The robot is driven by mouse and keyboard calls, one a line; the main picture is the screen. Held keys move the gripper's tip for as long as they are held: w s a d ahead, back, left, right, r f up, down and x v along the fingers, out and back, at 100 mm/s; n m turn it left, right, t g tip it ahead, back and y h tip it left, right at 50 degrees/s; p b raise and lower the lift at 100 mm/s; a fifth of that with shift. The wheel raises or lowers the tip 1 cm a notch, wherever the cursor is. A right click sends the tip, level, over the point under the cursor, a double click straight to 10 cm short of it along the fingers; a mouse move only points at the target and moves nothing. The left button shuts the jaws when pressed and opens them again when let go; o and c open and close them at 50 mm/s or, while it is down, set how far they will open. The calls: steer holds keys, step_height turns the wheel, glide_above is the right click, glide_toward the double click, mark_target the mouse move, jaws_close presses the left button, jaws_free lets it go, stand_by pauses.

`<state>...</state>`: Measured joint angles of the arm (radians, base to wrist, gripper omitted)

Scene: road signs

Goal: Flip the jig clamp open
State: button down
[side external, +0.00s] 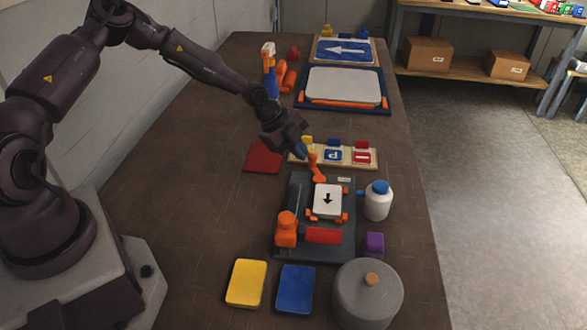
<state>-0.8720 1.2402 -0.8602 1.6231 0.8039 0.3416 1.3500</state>
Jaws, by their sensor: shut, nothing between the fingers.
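The jig (341,252) is a dark grey plate on the bench. A white tile with a black arrow (328,201) lies in it between small orange stops. An orange block (286,230) stands at the jig's front left, with a dark bar (297,203) behind it and a red bar (323,236) to its right. An orange lever-like piece (317,168) rises at the jig's back edge. I cannot tell for sure which of these parts is the clamp. My gripper (301,150) is shut and empty, just above and behind the orange lever; I cannot tell whether they touch.
A white bottle with a blue cap (378,203) and purple block (374,244) stand right of the jig. A lidded grey pot (368,295), yellow tile (246,283) and blue tile (295,289) are in front. A sign rack (350,154) and red tile (262,158) lie behind.

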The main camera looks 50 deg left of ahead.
steer(key=shift+w, duration=0.5)
stand_by(0.4)
steer(key=s, duration=0.1)
steer(key=s+a+r, duration=0.1)
steer(key=s+a, duration=0.1)
steer(key=shift+s+a+r, duration=0.15)
steer(key=shift+s+a, duration=0.1)
steer(key=shift+s, duration=0.15)
steer(key=s+a+r, duration=0.1)
steer(key=a+r, duration=0.3)
steer(key=r, duration=0.4)
steer(key=shift+s+a, duration=0.3)
